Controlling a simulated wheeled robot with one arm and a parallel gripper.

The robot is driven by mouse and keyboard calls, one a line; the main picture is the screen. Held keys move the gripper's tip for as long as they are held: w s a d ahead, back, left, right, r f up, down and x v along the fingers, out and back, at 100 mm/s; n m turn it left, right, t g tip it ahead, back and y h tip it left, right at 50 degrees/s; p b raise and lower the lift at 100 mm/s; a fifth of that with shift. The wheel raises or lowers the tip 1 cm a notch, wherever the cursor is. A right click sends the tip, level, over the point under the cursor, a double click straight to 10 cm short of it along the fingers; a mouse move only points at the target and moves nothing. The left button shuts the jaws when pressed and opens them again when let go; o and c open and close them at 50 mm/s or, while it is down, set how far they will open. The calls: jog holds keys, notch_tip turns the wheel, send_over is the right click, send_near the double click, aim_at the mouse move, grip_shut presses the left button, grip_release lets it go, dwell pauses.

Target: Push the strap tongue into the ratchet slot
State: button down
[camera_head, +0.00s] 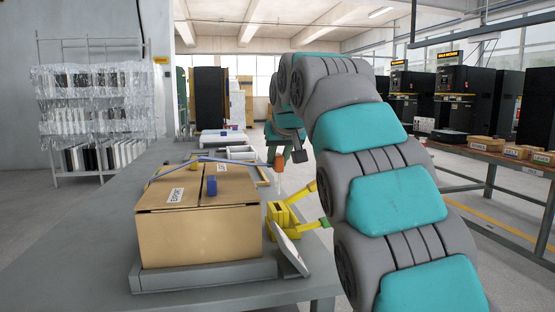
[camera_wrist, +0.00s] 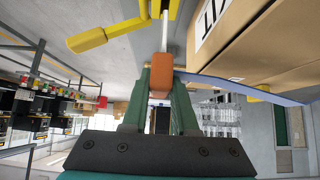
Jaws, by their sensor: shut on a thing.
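The orange grip also shows in the head view (camera_head: 279,161). The pale thin tongue (camera_wrist: 164,35) points from the grip toward the yellow ratchet (camera_head: 281,214). In the wrist view the tongue's tip overlaps the ratchet body (camera_wrist: 165,8); I cannot tell whether it is in the slot. The ratchet's yellow handle (camera_wrist: 90,38) sticks out sideways. A blue strap (camera_head: 222,161) runs from the grip across the box.
A brown carton (camera_head: 200,237) labelled EXPORT stands on a grey platform (camera_head: 205,277), with a blue block (camera_head: 212,186) on top. Grey trays (camera_head: 241,151) lie behind the carton.

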aim_at(277, 190)
jog(key=shift+f+b, duration=2.55)
jog(key=shift+f, duration=1.4)
jog(key=c, duration=0.6)
grip_release()
jog(key=shift+r, duration=0.15)
jog(key=v, duration=0.6)
jog(key=shift+s+d+r, duration=0.1)
jog(key=shift+s+r, duration=0.15)
jog(key=shift+r, duration=0.05)
jog(key=shift+s+d+r, duration=0.1)
jog(key=shift+s+r, duration=0.1)
jog(key=shift+s, duration=0.15)
